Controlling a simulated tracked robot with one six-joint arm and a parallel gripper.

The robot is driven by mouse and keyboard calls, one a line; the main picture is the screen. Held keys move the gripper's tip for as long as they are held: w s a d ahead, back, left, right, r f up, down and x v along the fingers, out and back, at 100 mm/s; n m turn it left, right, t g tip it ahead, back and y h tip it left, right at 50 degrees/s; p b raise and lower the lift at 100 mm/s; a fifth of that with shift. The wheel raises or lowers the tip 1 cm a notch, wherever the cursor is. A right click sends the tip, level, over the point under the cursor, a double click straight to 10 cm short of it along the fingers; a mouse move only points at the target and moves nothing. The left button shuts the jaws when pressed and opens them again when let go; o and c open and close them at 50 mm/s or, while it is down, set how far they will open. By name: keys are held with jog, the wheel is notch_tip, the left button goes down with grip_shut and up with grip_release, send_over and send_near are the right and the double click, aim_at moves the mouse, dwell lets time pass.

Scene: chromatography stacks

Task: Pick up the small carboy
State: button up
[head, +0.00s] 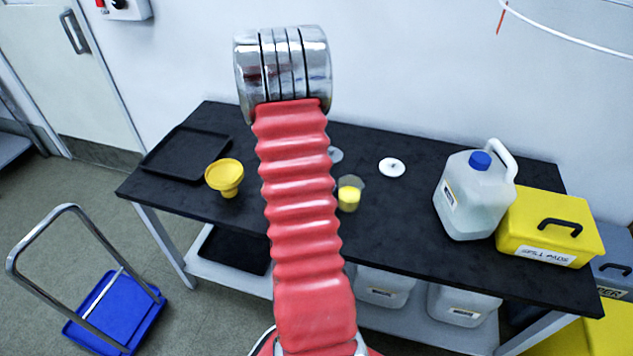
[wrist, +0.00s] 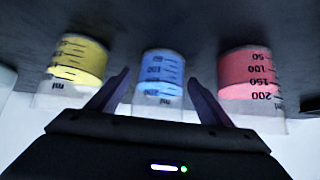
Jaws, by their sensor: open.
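A translucent carboy (head: 476,195) with a blue cap and a white handle stands upright on the right part of the black bench top, beside a yellow box. It is not recognisable in the wrist view. Two more pale carboys, one (head: 383,287) and another (head: 462,304), sit on the lower shelf, partly hidden by the bench top. My gripper (wrist: 159,73) is open in the wrist view. Its fingers appear on either side of a beaker of blue liquid (wrist: 160,80); I cannot tell whether they touch it. The head view does not show the gripper; my red arm blocks the bench middle.
Beakers of yellow (wrist: 77,62) and red liquid (wrist: 249,73) flank the blue one. The bench (head: 400,235) also holds a black tray (head: 185,153), yellow funnel (head: 224,176), white disc (head: 391,167) and yellow box (head: 525,232). A blue trolley (head: 120,315) stands left.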

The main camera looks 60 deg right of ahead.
jog(key=shift+r, duration=0.15)
jog(key=v, duration=1.2)
dwell(0.9)
